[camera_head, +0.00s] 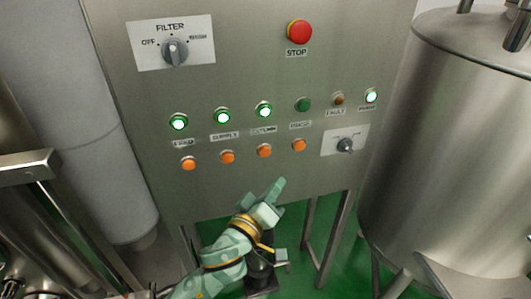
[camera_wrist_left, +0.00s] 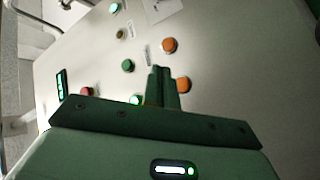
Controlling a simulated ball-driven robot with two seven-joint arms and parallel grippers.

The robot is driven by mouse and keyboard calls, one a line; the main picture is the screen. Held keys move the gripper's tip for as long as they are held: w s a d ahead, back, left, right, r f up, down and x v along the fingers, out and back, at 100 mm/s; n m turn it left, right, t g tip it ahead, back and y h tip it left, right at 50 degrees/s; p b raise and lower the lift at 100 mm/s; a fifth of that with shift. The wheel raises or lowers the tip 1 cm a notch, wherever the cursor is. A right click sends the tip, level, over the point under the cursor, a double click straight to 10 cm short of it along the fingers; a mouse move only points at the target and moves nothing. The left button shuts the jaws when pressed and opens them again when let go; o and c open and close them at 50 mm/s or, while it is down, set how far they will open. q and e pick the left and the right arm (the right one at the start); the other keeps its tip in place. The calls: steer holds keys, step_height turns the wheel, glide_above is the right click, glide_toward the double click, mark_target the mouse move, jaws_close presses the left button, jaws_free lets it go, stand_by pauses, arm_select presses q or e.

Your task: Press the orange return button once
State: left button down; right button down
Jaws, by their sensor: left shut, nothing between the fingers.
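The orange return button (camera_head: 264,150) is third from the left in the row of orange buttons, under a lit green lamp whose label is blurred. My left gripper (camera_head: 279,184) is shut and empty, in front of the panel and below that row in the head view. In the left wrist view, the closed fingertips (camera_wrist_left: 161,70) point at the panel beside an orange button (camera_wrist_left: 183,85), which they partly cover. This looks like the return button by its place. I cannot tell whether they touch the panel. My right gripper is not in view.
Other orange buttons (camera_head: 299,145) sit close on both sides. A red stop button (camera_head: 299,31), a filter knob (camera_head: 175,51) and a small selector knob (camera_head: 345,145) stick out of the steel panel (camera_head: 235,75). A steel tank (camera_head: 450,150) stands at the right.

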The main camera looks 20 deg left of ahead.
mark_target(265, 152)
arm_select(q)
steer(key=shift+w+a, duration=0.8)
steer(key=shift+w, duration=0.35)
steer(key=shift+w+a, duration=0.75)
steer(key=shift+w, duration=0.4)
steer(key=shift+w+a, duration=0.8)
steer(key=shift+w, duration=0.35)
steer(key=shift+w+a, duration=0.2)
steer(key=shift+w, duration=0.1)
steer(key=shift+w+a, duration=0.25)
steer(key=shift+w, duration=0.15)
steer(key=shift+s, duration=0.15)
steer(key=shift+s+d+p, duration=0.5)
steer(key=shift+s, duration=0.1)
